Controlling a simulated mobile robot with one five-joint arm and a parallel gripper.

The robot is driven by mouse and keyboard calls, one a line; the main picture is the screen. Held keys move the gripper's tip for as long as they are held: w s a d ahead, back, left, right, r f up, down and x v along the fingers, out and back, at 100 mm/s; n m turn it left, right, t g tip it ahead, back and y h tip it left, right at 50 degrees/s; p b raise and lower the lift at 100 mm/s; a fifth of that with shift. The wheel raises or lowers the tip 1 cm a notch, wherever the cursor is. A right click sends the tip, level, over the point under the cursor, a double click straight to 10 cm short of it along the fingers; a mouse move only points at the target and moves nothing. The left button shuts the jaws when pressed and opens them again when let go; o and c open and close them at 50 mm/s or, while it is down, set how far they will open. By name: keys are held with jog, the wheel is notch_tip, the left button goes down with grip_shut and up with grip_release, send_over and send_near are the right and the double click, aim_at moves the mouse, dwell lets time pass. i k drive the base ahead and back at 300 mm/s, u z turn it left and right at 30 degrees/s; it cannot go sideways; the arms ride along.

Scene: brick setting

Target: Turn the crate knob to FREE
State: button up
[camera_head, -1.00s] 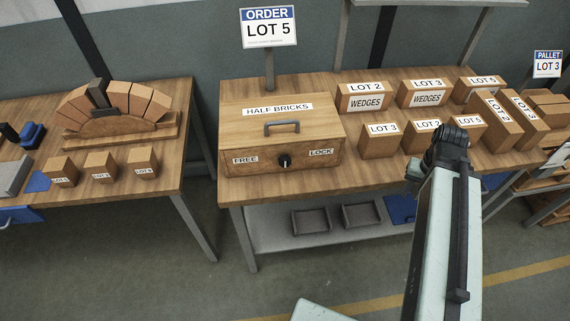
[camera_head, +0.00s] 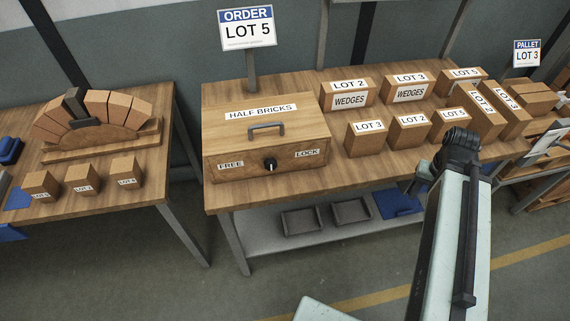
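The crate (camera_head: 225,138) is a wooden box labelled HALF BRICKS, with a closed lid and a dark handle (camera_head: 266,129) on top. Its front bears a small black knob (camera_head: 270,165) with a pale mark, between the FREE label (camera_head: 231,164) at left and the LOCK label (camera_head: 307,153) at right.
The crate stands on a wooden table (camera_head: 300,192) with several lot-labelled bricks to its right, close to my wrist. An order sign (camera_head: 247,30) reading LOT 5 stands behind. A lower shelf holds two dark trays (camera_head: 302,220). Floor in front is clear.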

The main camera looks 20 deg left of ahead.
aim_at(270, 163)
jog(key=z, duration=1.2)
jog(key=k, duration=2.75)
jog(key=u, duration=1.95)
jog(key=i, duration=1)
